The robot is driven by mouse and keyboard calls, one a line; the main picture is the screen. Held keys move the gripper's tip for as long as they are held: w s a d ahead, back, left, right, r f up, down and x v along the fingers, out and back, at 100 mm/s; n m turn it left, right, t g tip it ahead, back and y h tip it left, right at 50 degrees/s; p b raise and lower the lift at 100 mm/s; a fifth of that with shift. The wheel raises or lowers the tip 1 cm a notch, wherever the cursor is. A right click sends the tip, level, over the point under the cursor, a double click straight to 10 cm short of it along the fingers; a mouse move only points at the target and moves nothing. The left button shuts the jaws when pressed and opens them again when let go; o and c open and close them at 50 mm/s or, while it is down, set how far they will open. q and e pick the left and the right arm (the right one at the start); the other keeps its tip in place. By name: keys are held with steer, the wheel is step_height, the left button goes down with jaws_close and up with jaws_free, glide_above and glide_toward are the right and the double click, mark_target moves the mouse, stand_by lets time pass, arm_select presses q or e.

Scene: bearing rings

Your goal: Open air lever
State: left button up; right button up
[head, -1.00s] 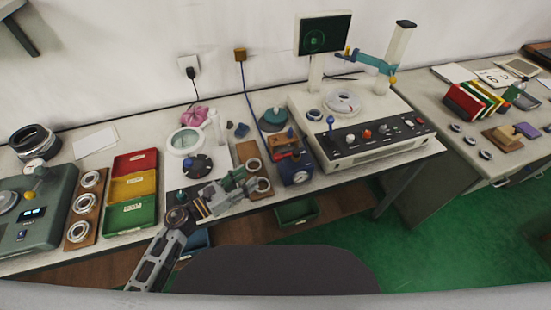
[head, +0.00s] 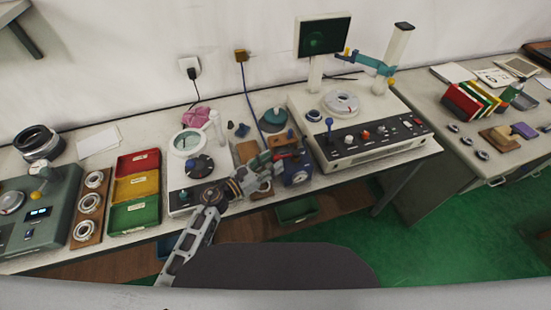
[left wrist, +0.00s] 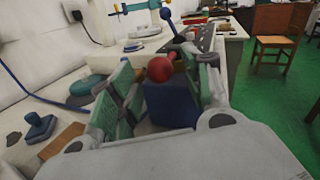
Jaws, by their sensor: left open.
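A small blue box (head: 298,174) with a red lever (head: 290,154) on top stands at the bench's front edge, left of the white machine. In the left wrist view the lever's red ball knob (left wrist: 160,69) shows between the green fingers, with the blue box (left wrist: 170,104) behind and below it. My left gripper (head: 272,164) is open, its fingers on either side of the knob in that view; I cannot tell whether they touch it. The gripper hides part of the box's left side in the head view. My right gripper is not in view.
The white machine (head: 365,142) with a blue-knobbed lever (head: 329,123) and a screen stands just right of the box. A teal round object (head: 273,118) and a blue cable (head: 246,95) lie behind. Red, yellow and green trays (head: 136,187) stand left.

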mark_target(287, 156)
arm_select(q)
steer(key=shift+x, duration=1.1)
steer(key=shift+c, duration=0.4)
jaws_close()
